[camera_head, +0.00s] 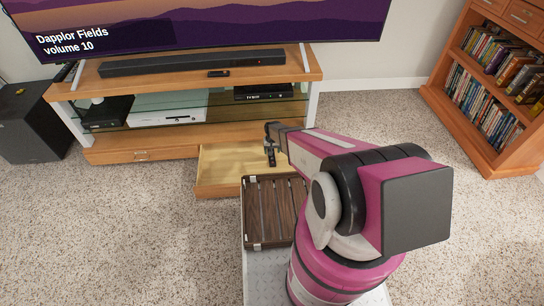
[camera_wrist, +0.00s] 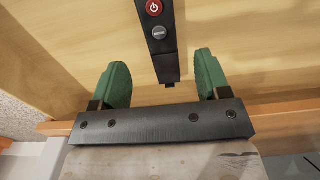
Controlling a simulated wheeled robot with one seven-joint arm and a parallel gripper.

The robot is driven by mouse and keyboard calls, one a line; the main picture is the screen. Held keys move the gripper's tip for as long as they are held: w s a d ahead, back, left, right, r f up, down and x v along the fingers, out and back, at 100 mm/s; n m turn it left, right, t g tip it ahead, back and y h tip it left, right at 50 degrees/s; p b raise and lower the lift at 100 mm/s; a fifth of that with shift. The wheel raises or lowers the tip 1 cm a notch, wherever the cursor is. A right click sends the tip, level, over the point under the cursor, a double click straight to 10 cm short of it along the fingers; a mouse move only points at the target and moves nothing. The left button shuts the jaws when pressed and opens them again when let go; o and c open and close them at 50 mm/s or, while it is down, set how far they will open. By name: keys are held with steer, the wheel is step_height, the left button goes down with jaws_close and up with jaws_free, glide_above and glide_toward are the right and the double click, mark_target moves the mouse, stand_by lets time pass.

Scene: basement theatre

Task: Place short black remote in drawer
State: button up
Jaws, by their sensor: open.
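The short black remote (camera_wrist: 158,40) shows in the wrist view with a red power button and a grey button, between my gripper's (camera_wrist: 162,64) green fingers. The fingers are open, with a gap on both sides of it. It is over the pale wooden floor of the open drawer (camera_head: 222,166); I cannot tell whether it rests there or hangs just above. In the head view, the remote (camera_head: 270,157) is a small dark upright shape below the gripper's end, at the drawer's right part. My arm hides the drawer's right end.
The TV stand (camera_head: 200,131) holds a soundbar (camera_head: 190,63), another small black remote (camera_head: 218,73) and several devices on its glass shelf. A slatted brown tray (camera_head: 270,210) lies in front of the drawer. A bookcase (camera_head: 490,155) stands right, a black speaker (camera_head: 35,125) left. Carpet is clear on both sides.

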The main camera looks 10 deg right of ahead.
step_height(320, 180, up, 6)
step_height(320, 180, up, 16)
glide_above(273, 158)
steer(key=s+d, duration=0.3)
steer(key=s, duration=0.4)
steer(key=s+d+r, duration=0.2)
steer(key=s+r, duration=0.6)
steer(key=r, duration=0.2)
steer(key=s+d+r, duration=0.3)
steer(key=s+r, duration=0.4)
steer(key=r, duration=0.3)
steer(key=shift+s, duration=0.35)
steer(key=shift+d, duration=0.1)
